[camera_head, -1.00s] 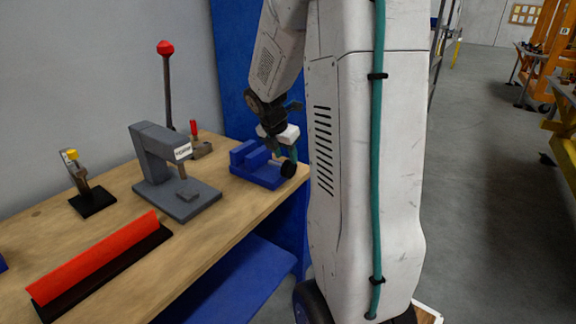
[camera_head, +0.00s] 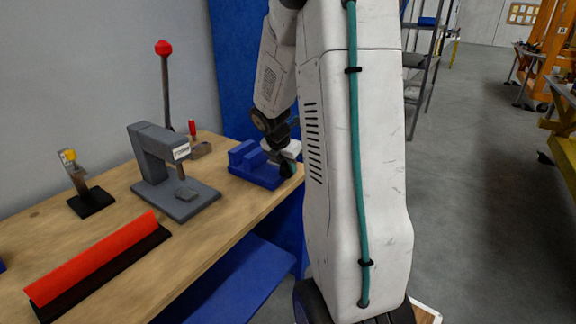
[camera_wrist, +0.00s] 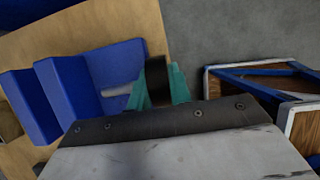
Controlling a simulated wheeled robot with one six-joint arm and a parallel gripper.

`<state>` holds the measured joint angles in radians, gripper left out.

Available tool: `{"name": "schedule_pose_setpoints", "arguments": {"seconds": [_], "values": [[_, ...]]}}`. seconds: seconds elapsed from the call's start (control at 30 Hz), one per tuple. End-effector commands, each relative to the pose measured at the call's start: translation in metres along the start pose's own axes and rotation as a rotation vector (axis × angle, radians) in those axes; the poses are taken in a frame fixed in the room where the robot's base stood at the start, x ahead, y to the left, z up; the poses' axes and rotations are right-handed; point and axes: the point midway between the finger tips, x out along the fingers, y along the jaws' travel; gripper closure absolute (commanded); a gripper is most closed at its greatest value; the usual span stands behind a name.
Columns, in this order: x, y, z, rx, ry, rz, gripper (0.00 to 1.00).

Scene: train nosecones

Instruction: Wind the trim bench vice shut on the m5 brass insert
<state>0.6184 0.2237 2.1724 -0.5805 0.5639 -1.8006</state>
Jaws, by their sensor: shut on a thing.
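The blue trim bench vice (camera_head: 252,170) sits near the right end of the wooden bench. In the wrist view its blue body and jaws (camera_wrist: 108,68) lie at the left, with a grey screw running to a round black knob (camera_wrist: 156,78). My gripper (camera_head: 288,168) is at the vice's right end, by the bench edge. Its teal fingers (camera_wrist: 176,84) are shut on the black knob, one on each side. I cannot make out the m5 brass insert in either view.
A grey press (camera_head: 160,165) with a red-knobbed lever stands left of the vice. A red bar on a black base (camera_head: 100,262) lies at the bench front. A small yellow-topped tool (camera_head: 80,185) stands farther left.

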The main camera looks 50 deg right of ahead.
Motion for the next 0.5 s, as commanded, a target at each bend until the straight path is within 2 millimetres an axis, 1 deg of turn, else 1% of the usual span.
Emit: {"name": "schedule_pose_setpoints", "arguments": {"seconds": [0.27, 0.5], "values": [[0.0002, -0.0002, 0.0016, 0.004, 0.052, 0.0, 1.0], [0.0017, 0.0002, 0.0043, 0.006, 0.205, 0.001, 1.0]]}}
